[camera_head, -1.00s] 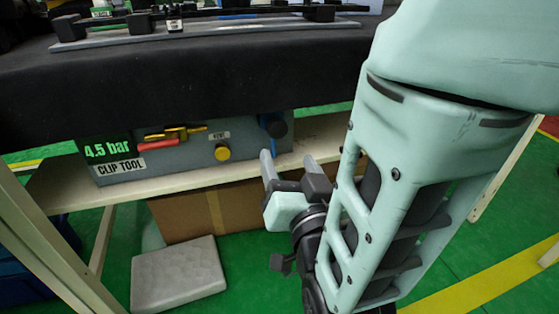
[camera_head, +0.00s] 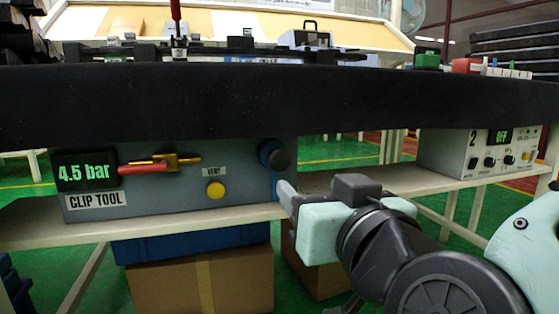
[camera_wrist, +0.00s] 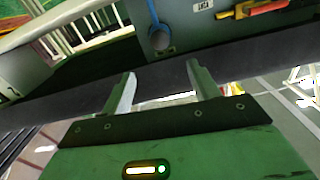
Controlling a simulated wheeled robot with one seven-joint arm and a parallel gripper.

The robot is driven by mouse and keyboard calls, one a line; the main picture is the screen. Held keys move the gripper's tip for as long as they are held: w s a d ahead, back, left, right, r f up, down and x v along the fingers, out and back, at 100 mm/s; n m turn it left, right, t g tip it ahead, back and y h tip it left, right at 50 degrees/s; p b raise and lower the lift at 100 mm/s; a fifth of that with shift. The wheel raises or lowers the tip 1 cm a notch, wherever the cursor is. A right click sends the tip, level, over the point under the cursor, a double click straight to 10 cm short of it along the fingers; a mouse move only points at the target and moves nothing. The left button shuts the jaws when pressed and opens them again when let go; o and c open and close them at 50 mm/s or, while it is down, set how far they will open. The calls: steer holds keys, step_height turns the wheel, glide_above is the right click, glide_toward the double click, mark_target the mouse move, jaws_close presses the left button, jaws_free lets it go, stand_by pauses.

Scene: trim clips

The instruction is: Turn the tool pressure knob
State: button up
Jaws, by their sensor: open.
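The grey CLIP TOOL box (camera_head: 140,200) stands on a shelf under the dark bench top. Its green display (camera_head: 86,172) reads 4.5 bar. A round black knob (camera_head: 279,158) with a blue part behind it is at the box's right end; I take it as the pressure knob. The knob also shows in the wrist view (camera_wrist: 158,38), beyond the fingertips. My gripper (camera_head: 312,189) is open and empty, below and right of the knob in the head view. In the wrist view my gripper (camera_wrist: 161,72) has its fingers spread, apart from the knob.
A red-handled brass valve (camera_head: 160,164) and a yellow button (camera_head: 215,189) are on the same box. The bench's dark front edge (camera_head: 200,105) hangs above. Another control box (camera_head: 480,152) reading OFF sits at right. Cardboard boxes (camera_head: 165,285) stand below the shelf (camera_head: 60,230).

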steer(key=w+p, duration=0.3)
steer(key=p, duration=0.9)
glide_toward(280, 161)
steer(key=w, duration=0.2)
steer(key=b+x, duration=0.3)
steer(key=x, duration=0.4)
steer(key=shift+w+a, duration=0.1)
steer(key=shift+a, duration=0.15)
steer(key=shift+w+a, duration=0.15)
steer(key=shift+w, duration=0.4)
